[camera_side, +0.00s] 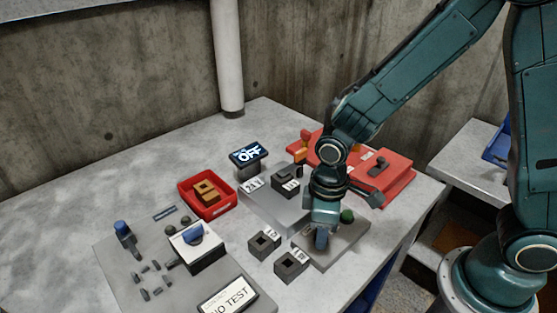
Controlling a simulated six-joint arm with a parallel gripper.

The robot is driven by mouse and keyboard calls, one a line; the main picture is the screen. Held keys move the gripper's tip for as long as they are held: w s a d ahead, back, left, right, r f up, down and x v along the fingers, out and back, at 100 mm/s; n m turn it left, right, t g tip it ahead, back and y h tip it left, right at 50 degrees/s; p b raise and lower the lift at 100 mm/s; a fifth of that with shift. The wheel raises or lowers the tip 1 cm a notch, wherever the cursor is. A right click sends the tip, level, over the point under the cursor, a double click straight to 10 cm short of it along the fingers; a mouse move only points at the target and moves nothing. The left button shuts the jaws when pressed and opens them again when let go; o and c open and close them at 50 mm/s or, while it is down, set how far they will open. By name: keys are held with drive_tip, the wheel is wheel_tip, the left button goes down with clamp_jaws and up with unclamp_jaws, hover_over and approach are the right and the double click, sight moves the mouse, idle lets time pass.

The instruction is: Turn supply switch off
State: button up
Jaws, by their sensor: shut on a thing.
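My gripper (321,240) points down over the right-hand grey plate (345,248), near its left side. It is shut on a small blue part there, mostly hidden by the fingers. I cannot tell whether this part is the supply switch, as no such label is readable. A green round knob (347,215) is just right of the gripper on the same plate. A small display (249,156) behind reads "OFF". A white box with a blue dial (193,233) stands on the left panel, clear of the gripper.
Two dark square sockets (263,243) (291,265) stand left of the gripper. A red tray (205,212) holds a brown block. Red equipment (385,179) lies behind my wrist. A sign (228,299) reads "NO TEST". The table's left back is clear.

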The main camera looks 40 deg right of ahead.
drive_tip(key=m, duration=0.7)
idle(0.6)
drive_tip(key=o, duration=1)
drive_tip(key=shift+r, duration=0.1)
wheel_tip(320, 180, up, 14)
drive_tip(key=shift+f, duration=0.15)
idle(0.3)
drive_tip(key=shift+s+d+r+t, duration=0.95)
drive_tip(key=shift+s+d+r, duration=0.3)
drive_tip(key=shift+s+d, duration=0.75)
drive_tip(key=shift+s+d+r+t, duration=0.9)
drive_tip(key=shift+s+d+r, duration=0.4)
drive_tip(key=shift+s+d, duration=0.7)
drive_tip(key=shift+s+d+r+t, duration=0.95)
drive_tip(key=shift+s+d+r, duration=0.3)
drive_tip(key=shift+s+d, duration=0.75)
